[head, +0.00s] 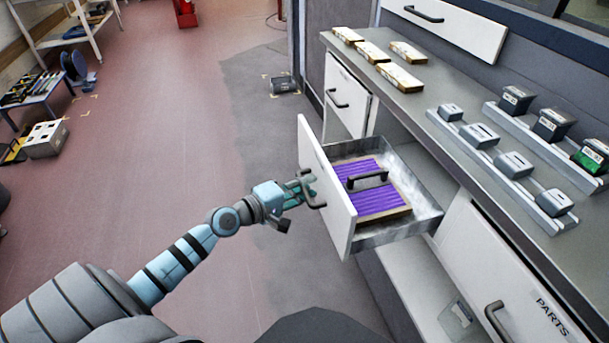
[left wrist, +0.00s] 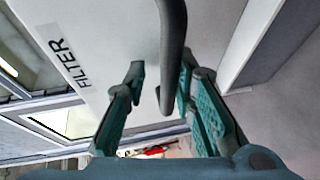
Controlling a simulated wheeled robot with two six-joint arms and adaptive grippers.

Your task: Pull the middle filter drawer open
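The middle filter drawer (head: 327,190) stands pulled well out of the cabinet. A purple pleated filter (head: 378,205) with a dark handle on top lies inside it. The drawer's white front, labelled FILTER, fills much of the left wrist view (left wrist: 110,30). My left gripper (head: 304,184) is at the outer side of this front, by its dark bar handle (head: 311,191). In the left wrist view the handle (left wrist: 172,50) runs between the two spread fingers, close to the right one, with a visible gap to the left one. My right gripper is not in view.
A closed drawer (head: 346,98) is beyond the open one, and a PARTS front (head: 510,285) is nearer. The grey counter (head: 425,95) above holds boxes and several dark units on rails.

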